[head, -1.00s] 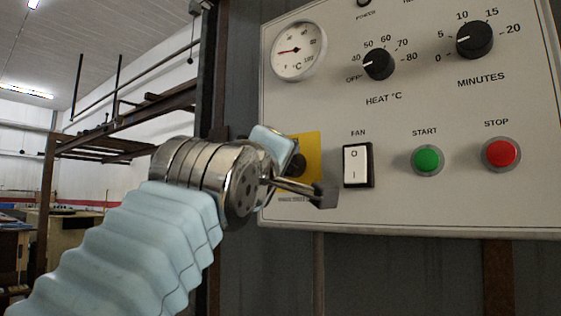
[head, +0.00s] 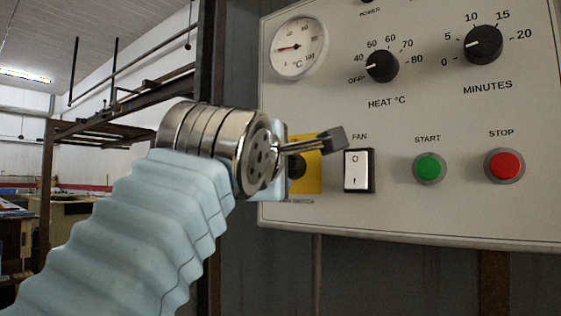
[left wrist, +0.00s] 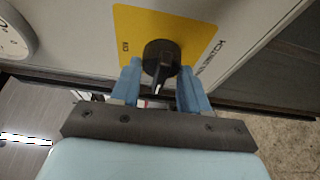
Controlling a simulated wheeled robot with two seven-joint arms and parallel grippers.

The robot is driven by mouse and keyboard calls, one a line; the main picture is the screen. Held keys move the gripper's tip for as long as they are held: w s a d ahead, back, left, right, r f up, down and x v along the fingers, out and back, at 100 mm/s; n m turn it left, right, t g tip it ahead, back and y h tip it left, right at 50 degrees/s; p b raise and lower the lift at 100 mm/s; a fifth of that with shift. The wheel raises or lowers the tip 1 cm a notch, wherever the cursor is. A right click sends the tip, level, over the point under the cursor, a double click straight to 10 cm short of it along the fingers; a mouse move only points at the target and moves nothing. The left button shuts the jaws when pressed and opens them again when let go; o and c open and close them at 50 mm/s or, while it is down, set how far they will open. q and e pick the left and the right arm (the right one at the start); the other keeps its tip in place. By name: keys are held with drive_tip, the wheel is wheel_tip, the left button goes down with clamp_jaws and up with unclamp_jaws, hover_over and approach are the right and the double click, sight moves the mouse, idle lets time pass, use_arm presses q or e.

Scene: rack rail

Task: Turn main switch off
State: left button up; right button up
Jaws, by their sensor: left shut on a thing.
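The main switch is a black rotary knob (left wrist: 161,54) on a yellow plate (left wrist: 190,32), seen in the left wrist view with part of the word "SWITCH" beside it. My left gripper (left wrist: 160,80) has its two blue fingers on either side of the knob's handle and is shut on it. A white mark on the handle points toward my gripper's palm in that view. In the head view, the yellow plate (head: 311,180) is at the panel's lower left, and my left wrist and gripper hide much of the knob. My right gripper is not in view.
The pale control panel (head: 400,215) also carries a dial gauge (head: 299,48), a heat knob (head: 381,66), a minutes knob (head: 483,43), a white fan rocker (head: 358,171), a green start button (head: 429,168) and a red stop button (head: 504,166). The fan rocker is close to my wrist.

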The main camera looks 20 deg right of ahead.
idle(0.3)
use_arm(q)
drive_tip(key=o, duration=1.1)
drive_tip(key=shift+c, duration=0.2)
drive_tip(key=b+v, duration=0.5)
drive_tip(key=v, duration=0.8)
drive_tip(key=shift+s+a+b, duration=0.25)
drive_tip(key=shift+b, duration=0.05)
